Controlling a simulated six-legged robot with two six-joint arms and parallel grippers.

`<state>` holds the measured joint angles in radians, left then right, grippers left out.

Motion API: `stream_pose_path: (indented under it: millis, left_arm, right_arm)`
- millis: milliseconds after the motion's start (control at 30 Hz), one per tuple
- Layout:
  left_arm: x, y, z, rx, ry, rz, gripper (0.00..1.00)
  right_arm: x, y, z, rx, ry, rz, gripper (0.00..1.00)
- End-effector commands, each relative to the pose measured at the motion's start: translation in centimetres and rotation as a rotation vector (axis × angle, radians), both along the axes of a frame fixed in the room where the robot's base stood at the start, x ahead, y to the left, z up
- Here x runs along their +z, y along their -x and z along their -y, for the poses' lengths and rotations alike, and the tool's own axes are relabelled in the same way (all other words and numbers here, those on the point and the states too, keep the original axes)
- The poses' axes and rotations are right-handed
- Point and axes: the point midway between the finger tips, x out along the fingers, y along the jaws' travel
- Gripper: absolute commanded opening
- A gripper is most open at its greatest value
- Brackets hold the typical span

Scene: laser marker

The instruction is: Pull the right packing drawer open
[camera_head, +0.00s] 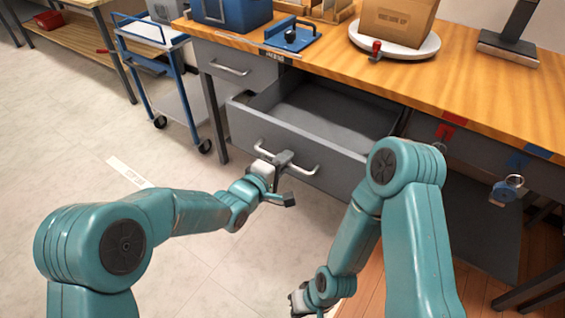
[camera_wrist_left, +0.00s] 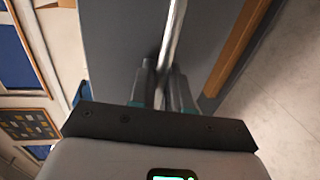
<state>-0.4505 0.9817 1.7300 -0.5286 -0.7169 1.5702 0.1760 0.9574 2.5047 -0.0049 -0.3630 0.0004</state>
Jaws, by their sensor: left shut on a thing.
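The right packing drawer (camera_head: 264,132) is a grey drawer under the wooden workbench. It stands pulled out well beyond the bench front, and its bare inside shows. My left gripper (camera_head: 283,160) is shut on the drawer's silver bar handle (camera_head: 303,170), near the middle of the bar. The left wrist view shows the handle (camera_wrist_left: 175,38) running between the dark fingers (camera_wrist_left: 162,85), with the grey drawer front (camera_wrist_left: 120,45) behind it. My right gripper (camera_head: 298,302) is low at the bottom edge of the head view, apart from the drawer; its jaws are too small and cut off to judge.
A closed grey drawer (camera_head: 232,70) with its own handle lies to the left. On the bench (camera_head: 480,90) are a cardboard box (camera_head: 398,20) on a white turntable (camera_head: 425,48) and a blue fixture (camera_head: 291,40). A blue-framed cart (camera_head: 165,85) stands left. Floor is clear in front.

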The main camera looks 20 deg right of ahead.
Motion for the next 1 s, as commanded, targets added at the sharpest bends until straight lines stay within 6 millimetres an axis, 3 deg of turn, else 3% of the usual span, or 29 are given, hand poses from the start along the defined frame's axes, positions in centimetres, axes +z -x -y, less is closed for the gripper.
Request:
stream_pose_path:
  millis: [267, 300, 667, 833, 1000]
  left_arm:
    - [0.2, -0.3, -0.1, 0.006, 0.004, 0.002, 0.00]
    - [0.2, -0.3, -0.2, 0.006, 0.004, 0.002, 0.29]
    - [0.2, 0.3, -0.5, 0.002, 0.001, 0.000, 0.29]
    - [0.8, 1.9, -2.7, 0.004, 0.000, -0.002, 0.29]
    - [1.7, 4.7, -6.3, 0.006, 0.001, -0.001, 0.29]
  right_arm:
    - [0.0, 0.0, 0.0, 0.000, 0.000, 0.000, 0.00]
    - [0.0, 0.0, 0.0, 0.000, 0.000, 0.000, 0.00]
    - [0.1, 0.0, 0.0, 0.000, 0.000, 0.000, 0.00]
    - [0.3, 0.0, 0.0, 0.000, 0.000, 0.000, 0.00]
    - [0.7, 0.0, 0.0, 0.000, 0.000, 0.000, 0.00]
